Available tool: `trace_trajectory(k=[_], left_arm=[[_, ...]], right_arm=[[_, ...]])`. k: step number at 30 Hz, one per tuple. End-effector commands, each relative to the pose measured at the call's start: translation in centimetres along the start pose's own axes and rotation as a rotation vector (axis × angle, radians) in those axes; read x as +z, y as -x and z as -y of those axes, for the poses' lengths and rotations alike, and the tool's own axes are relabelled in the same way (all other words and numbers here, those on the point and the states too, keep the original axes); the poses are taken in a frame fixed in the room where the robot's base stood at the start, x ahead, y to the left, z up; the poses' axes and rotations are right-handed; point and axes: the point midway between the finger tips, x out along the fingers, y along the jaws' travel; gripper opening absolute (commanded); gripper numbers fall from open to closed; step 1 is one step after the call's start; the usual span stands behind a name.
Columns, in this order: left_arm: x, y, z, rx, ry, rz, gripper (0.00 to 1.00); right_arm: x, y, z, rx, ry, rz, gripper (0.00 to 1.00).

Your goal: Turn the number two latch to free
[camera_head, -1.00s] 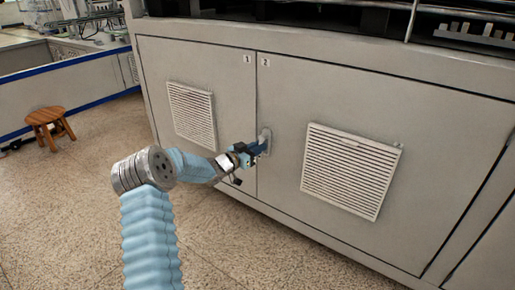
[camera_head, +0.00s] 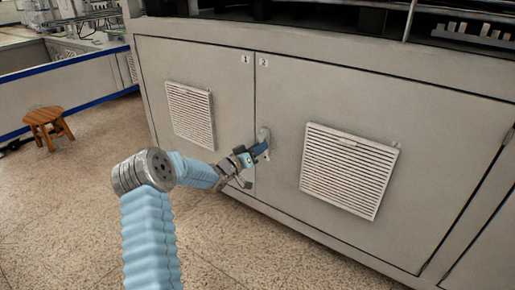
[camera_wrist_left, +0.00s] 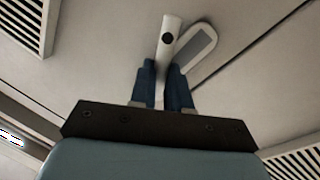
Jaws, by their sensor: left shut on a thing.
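The number two latch (camera_wrist_left: 169,40) is a pale handle on a rounded plate (camera_wrist_left: 200,45), set on the door marked 2 (camera_head: 285,105) close to its seam with the door marked 1 (camera_head: 222,80). My left gripper (camera_head: 263,147) is at the latch and mostly covers it in the head view. In the left wrist view, its two blue fingers (camera_wrist_left: 165,88) are shut on the latch handle, one on each side. The handle stands at an angle to the plate's long axis. Both doors look closed. My right gripper is not in view.
Louvred vents sit on door 1 (camera_head: 190,115) and door 2 (camera_head: 348,168), either side of the latch. A wooden stool (camera_head: 48,125) stands on the floor at the left. The floor (camera_head: 60,220) before the cabinet is open.

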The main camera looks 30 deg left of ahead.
Motion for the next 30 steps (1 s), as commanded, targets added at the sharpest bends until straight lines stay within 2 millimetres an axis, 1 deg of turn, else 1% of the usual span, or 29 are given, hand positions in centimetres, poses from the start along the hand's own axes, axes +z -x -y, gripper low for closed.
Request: trace_trajectory(k=[11,21,30], left_arm=[[0.0,-0.2,-1.0,0.001,0.353,-0.071,0.00],[-0.4,-0.3,-1.8,0.001,0.667,-0.134,0.00],[-0.9,-0.4,-2.3,0.000,0.907,-0.182,0.00]], right_arm=[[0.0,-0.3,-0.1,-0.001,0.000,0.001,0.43],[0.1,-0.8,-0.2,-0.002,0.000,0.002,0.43],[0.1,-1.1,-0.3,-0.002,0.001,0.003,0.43]])
